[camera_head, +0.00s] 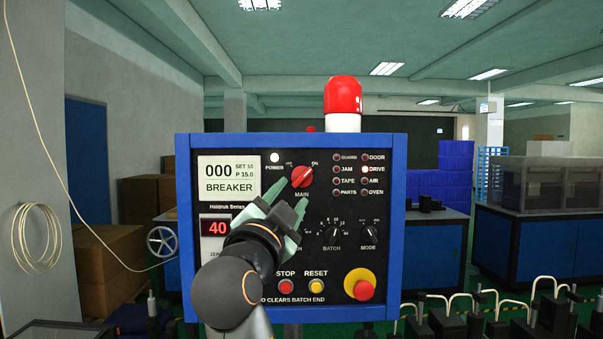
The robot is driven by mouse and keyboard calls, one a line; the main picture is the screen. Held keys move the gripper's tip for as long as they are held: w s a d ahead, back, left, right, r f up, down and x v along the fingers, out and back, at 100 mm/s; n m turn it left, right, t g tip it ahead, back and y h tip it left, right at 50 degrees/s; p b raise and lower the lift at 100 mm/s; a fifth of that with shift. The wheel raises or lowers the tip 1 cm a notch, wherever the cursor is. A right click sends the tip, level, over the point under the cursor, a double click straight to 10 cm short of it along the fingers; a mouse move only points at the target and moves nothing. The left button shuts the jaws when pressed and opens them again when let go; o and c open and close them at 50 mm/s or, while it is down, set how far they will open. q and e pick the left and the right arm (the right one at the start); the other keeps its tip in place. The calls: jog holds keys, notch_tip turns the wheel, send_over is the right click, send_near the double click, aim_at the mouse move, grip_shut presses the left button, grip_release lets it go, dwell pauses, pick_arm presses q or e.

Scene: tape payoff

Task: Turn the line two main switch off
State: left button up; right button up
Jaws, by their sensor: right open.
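The red MAIN switch (302,176) is a rotary knob at the upper middle of the blue-framed control panel (397,230). Its handle slants up to the right, toward the ON mark. My right gripper (288,198) is in front of the panel, just below and left of the knob. Its jaws are open, with nothing seen between them, and the tips look apart from the knob. The gripper and arm hide part of the panel's lower left. No line number can be read on the panel. My left gripper is not in view.
A display (230,178) reads 000 and BREAKER. The POWER lamp (275,157) and DRIVE lamp (365,169) are lit. BATCH (333,233) and MODE (369,232) knobs, STOP (286,287), RESET (316,286) and a red emergency button (363,289) lie lower. A red beacon (342,96) stands on top.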

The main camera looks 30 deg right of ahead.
aim_at(303, 177)
jog(key=p+x, duration=0.2)
jog(key=x, duration=0.6)
jog(key=shift+f, duration=0.1)
jog(key=shift+c, duration=0.3)
grip_shut()
